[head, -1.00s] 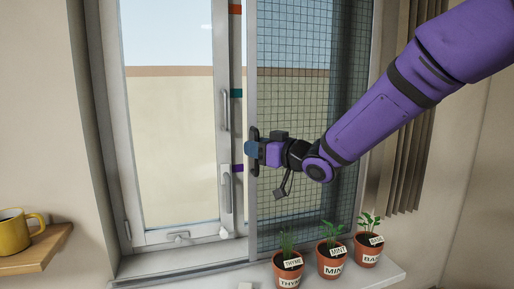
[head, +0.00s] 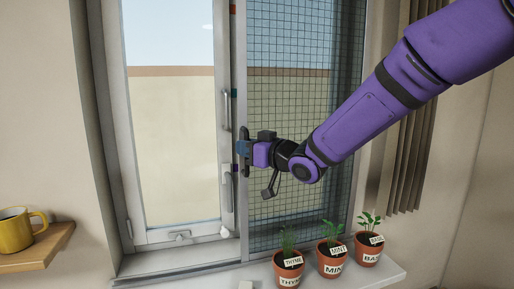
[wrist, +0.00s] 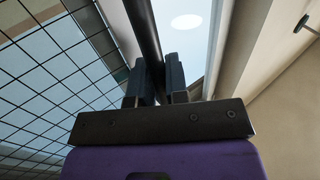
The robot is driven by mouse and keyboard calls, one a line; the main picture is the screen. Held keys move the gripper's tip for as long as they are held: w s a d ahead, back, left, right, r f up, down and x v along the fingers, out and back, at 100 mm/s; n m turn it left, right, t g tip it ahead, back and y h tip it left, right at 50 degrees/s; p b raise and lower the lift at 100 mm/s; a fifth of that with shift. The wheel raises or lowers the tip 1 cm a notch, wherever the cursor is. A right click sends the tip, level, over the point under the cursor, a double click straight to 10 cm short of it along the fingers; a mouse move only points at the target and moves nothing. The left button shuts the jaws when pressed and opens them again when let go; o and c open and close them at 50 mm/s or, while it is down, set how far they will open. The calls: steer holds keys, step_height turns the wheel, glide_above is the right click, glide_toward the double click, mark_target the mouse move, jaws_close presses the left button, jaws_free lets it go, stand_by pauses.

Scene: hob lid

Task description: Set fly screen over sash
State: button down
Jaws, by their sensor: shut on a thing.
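The fly screen (head: 300,100) is a dark mesh panel with a pale upright frame at its left edge, covering the right part of the window. It also shows in the wrist view (wrist: 50,75). The sash (head: 180,236) on the left has a pale frame and clear glass; the screen's left edge stands near its right side, and the glass is uncovered. My gripper (head: 243,151) is at the screen's left edge, shut on its dark upright handle. In the wrist view the handle runs between the fingers of my gripper (wrist: 159,80).
Potted herbs labelled thyme (head: 289,268), mint (head: 331,260) and basil (head: 368,248) stand on the sill below my arm. A yellow mug (head: 15,232) sits on a wooden shelf (head: 45,252) at left. Window handles (head: 226,185) stand just left of my gripper. A curtain (head: 408,110) hangs at right.

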steer(key=s+a, duration=0.3)
steer(key=a, duration=0.9)
steer(key=s+a, duration=0.4)
steer(key=a, duration=0.8)
steer(key=s+a, duration=0.3)
steer(key=a, duration=0.9)
steer(key=shift+s+a, duration=0.25)
steer(key=shift+s, duration=0.1)
steer(key=shift+r, duration=0.1)
steer(key=c, duration=1.1)
jaws_free()
steer(key=shift+a, duration=0.2)
steer(key=shift+c, duration=0.2)
steer(key=shift+d, duration=0.1)
steer(key=v, duration=1)
steer(key=shift+s+d, duration=0.25)
